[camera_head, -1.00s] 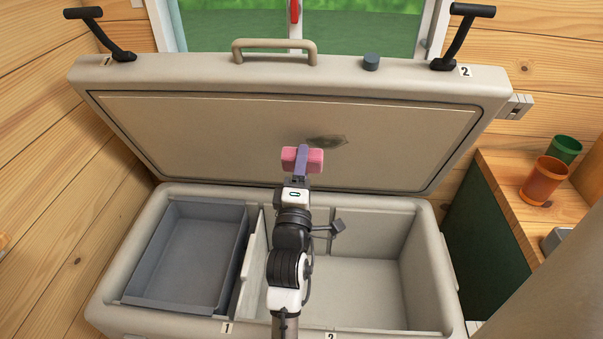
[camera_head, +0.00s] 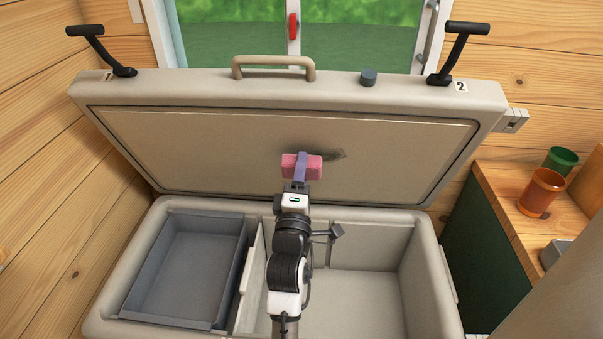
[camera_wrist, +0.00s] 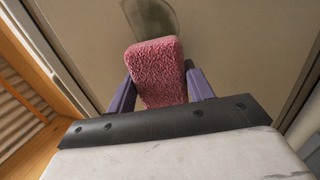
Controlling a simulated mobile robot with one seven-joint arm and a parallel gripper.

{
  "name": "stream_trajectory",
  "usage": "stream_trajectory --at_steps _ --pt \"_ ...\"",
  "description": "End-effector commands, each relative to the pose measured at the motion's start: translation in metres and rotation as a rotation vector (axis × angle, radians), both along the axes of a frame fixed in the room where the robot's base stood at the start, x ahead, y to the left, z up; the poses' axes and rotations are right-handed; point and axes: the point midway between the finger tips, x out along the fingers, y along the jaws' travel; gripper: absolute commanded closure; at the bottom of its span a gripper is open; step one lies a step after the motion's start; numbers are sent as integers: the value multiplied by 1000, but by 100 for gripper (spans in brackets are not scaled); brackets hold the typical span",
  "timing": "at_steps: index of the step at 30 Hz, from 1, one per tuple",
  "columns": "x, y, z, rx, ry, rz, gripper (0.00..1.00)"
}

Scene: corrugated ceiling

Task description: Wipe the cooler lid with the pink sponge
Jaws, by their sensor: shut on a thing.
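The cooler lid (camera_head: 210,140) stands open and tilted back, its beige inner panel facing me. A dark smudge (camera_head: 334,154) is on the panel, right of its middle; it also shows in the wrist view (camera_wrist: 152,16). My gripper (camera_head: 301,168) is shut on the pink sponge (camera_head: 315,167), with its purple fingers on either side of it in the wrist view (camera_wrist: 158,72). The sponge is in front of the panel, just below and left of the smudge, and overlaps its left end in the head view. I cannot tell whether the sponge touches the panel.
The open cooler body (camera_head: 450,300) lies below, with a grey tray (camera_head: 190,265) in its left part. Lid handle (camera_head: 274,60) and black latches (camera_head: 462,50) are at the top. Orange (camera_head: 541,192) and green cups (camera_head: 560,160) stand on the right counter.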

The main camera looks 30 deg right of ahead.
Motion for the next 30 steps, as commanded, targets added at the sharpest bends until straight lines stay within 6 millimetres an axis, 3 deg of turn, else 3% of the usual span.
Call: stream_trajectory --at_steps 30 --pt "15 -11 7 0 0 0 69"
